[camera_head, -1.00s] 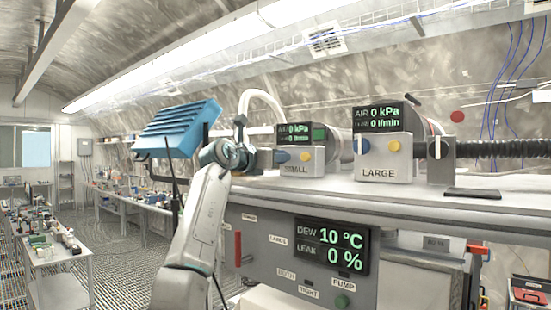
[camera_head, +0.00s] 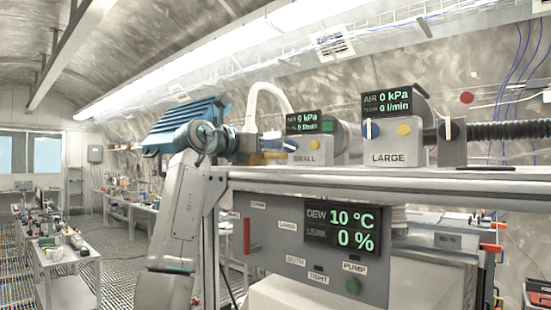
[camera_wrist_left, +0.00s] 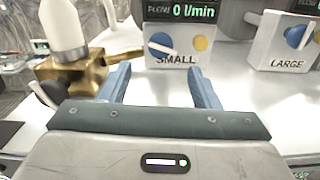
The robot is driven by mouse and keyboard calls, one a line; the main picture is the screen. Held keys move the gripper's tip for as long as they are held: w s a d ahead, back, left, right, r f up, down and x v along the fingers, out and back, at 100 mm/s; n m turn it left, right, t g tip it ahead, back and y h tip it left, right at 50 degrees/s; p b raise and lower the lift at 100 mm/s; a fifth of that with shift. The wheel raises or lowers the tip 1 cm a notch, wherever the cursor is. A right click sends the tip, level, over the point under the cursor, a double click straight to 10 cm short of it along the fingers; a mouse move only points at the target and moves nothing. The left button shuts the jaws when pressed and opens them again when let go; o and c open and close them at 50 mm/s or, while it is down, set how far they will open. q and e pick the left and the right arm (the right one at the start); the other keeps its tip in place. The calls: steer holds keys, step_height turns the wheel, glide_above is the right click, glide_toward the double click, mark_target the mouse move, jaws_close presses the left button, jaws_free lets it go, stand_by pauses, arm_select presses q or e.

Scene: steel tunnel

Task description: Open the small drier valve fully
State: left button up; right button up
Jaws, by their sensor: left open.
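The small drier box (camera_head: 311,150), labelled SMALL, stands on the bench; it also shows in the left wrist view (camera_wrist_left: 189,60). Its blue knob (camera_wrist_left: 161,45) has a pale bar lying at a slant, beside a yellow button (camera_wrist_left: 201,43). My left gripper (camera_wrist_left: 160,80) is open and empty, its two blue-grey fingers pointing toward the small box, with a gap before the knob. In the head view my left gripper (camera_head: 268,147) is just left of the box and partly blends with it. A brass fitting (camera_wrist_left: 75,75) with a white hose stands left of the fingers. My right gripper is out of view.
The large drier box (camera_head: 396,155) with its own blue knob (camera_wrist_left: 298,36) stands to the right. A blue slatted unit (camera_head: 180,125) is behind my left arm. A panel with a dew and leak display (camera_head: 341,230) is below the bench top.

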mark_target(288, 146)
arm_select(q)
steer(key=shift+b+v, duration=0.4)
steer(key=shift+v, duration=0.85)
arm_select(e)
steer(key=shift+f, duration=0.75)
arm_select(q)
steer(key=shift+d, duration=0.1)
steer(key=w+r+n+g+p, duration=0.1)
steer(key=w+r+n+g, duration=0.1)
steer(key=shift+w+r, duration=0.3)
steer(key=shift+r, duration=0.1)
steer(key=shift+w+a+r+n+g+y+p, duration=0.1)
steer(key=shift+a+r+n+g+y+p, duration=0.1)
steer(key=shift+r+n+g+y+p, duration=0.3)
steer(key=shift+s+a+r+n+g, duration=0.15)
steer(key=shift+s+r+n+g, duration=0.1)
steer(key=shift+n+g, duration=0.5)
steer(key=p+x, duration=0.6)
steer(key=x, duration=0.3)
steer(key=shift+w+d, duration=0.15)
steer(key=shift+d, duration=0.3)
steer(key=shift+w+d+f+p, duration=0.3)
steer(key=shift+w+f+p, duration=0.1)
steer(key=shift+f, duration=0.05)
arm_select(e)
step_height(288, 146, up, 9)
arm_select(q)
steer(key=shift+c, duration=0.3)
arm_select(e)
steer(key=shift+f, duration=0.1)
